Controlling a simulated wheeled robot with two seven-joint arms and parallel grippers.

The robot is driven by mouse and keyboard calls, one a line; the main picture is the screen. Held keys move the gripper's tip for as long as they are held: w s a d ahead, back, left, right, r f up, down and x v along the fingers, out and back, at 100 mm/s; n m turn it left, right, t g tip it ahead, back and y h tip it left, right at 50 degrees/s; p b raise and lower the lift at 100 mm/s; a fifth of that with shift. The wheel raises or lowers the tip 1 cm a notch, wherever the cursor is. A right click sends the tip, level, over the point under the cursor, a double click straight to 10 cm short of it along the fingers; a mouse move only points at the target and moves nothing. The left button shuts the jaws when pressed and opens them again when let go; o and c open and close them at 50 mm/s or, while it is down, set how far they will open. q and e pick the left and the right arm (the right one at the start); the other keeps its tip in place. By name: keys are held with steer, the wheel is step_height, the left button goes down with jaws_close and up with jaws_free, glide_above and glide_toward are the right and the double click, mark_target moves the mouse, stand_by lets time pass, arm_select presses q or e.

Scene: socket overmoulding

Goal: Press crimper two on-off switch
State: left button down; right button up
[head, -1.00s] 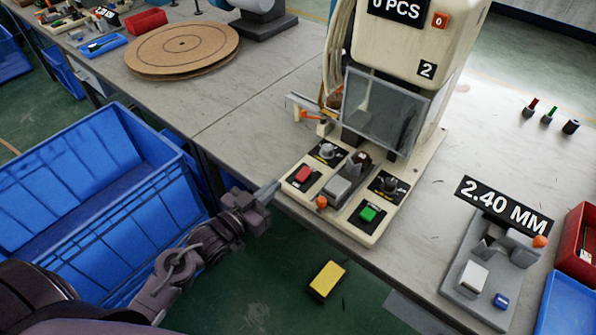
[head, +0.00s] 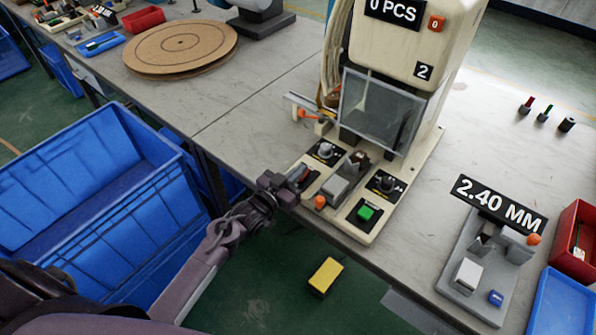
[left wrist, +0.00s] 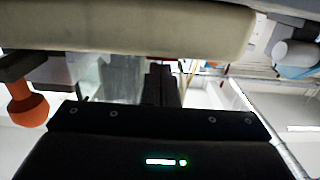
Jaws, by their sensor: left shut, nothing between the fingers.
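Crimper two (head: 400,60) is the cream machine marked 2 on the bench, with a clear guard (head: 382,112) in front. The red switch (head: 301,174) at the panel's left is mostly covered by my left gripper (head: 297,178). The left gripper is shut and empty, with its fingertips at the red switch; I cannot tell whether they touch it. In the left wrist view the dark shut fingers (left wrist: 161,84) point at the machine's cream edge (left wrist: 130,28). My right gripper is not in view.
A blue crate (head: 100,205) stands left of the bench. A grey 2.40 MM gauge fixture (head: 480,270), a red bin (head: 578,240) and a blue bin (head: 565,305) are at the right. A cardboard disc (head: 180,48) lies at the back left. An orange knob (head: 320,202) sits near the gripper.

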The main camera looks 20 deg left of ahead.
arm_select(q)
steer(key=shift+f, duration=0.15)
steer(key=shift+w+f, duration=0.1)
steer(key=shift+f, duration=0.05)
steer(key=shift+w+d, duration=0.15)
steer(key=shift+w, duration=0.2)
steer(key=shift+f, duration=0.3)
stand_by(1.1)
steer(key=shift+f+b, duration=0.2)
steer(key=shift+b, duration=0.1)
